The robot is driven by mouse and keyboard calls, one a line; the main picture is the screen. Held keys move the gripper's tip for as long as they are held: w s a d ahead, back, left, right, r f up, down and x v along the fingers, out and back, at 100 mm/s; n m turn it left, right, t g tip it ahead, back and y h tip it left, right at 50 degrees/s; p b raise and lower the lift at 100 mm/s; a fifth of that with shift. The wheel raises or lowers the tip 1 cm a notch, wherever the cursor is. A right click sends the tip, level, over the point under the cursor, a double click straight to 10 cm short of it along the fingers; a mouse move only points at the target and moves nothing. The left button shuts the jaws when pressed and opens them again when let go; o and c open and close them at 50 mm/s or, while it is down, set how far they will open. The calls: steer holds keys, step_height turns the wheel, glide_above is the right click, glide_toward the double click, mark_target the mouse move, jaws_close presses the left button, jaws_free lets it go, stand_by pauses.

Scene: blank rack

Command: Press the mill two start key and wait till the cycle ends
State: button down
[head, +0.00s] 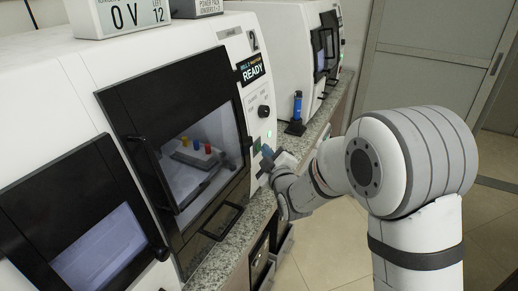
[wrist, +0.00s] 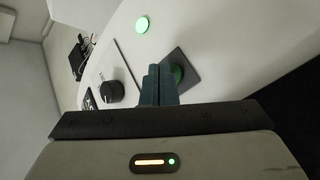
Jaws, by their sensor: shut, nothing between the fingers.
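Mill two (head: 228,32) is the white machine marked 2, and its display (head: 251,70) reads READY. Its dark-framed door (head: 180,130) is shut, with several small coloured pieces visible through the window. My gripper (head: 266,153) is at the mill's right-hand control panel, its fingers shut and empty. In the wrist view the shut fingertips (wrist: 159,70) point at a green key (wrist: 178,74) on a dark square plate (wrist: 186,68). The fingers partly cover the key; I cannot tell whether they touch it.
A lit green round lamp (wrist: 142,25) and a black knob (wrist: 112,92) are on the same panel. A blue upright object (head: 297,107) stands on the granite counter (head: 313,131) beyond my gripper. Another white machine (head: 290,30) is behind. Open floor lies to the right.

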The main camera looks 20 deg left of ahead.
steer(key=shift+a, duration=0.2)
stand_by(0.5)
steer(key=shift+d+b, duration=0.75)
steer(key=shift+d, duration=0.1)
steer(key=d, duration=0.1)
steer(key=d+b, duration=0.1)
steer(key=d, duration=0.1)
steer(key=d+b, duration=0.1)
steer(key=shift+s+d+r, duration=0.15)
steer(key=shift+s+d, duration=0.1)
steer(key=shift+d, duration=0.15)
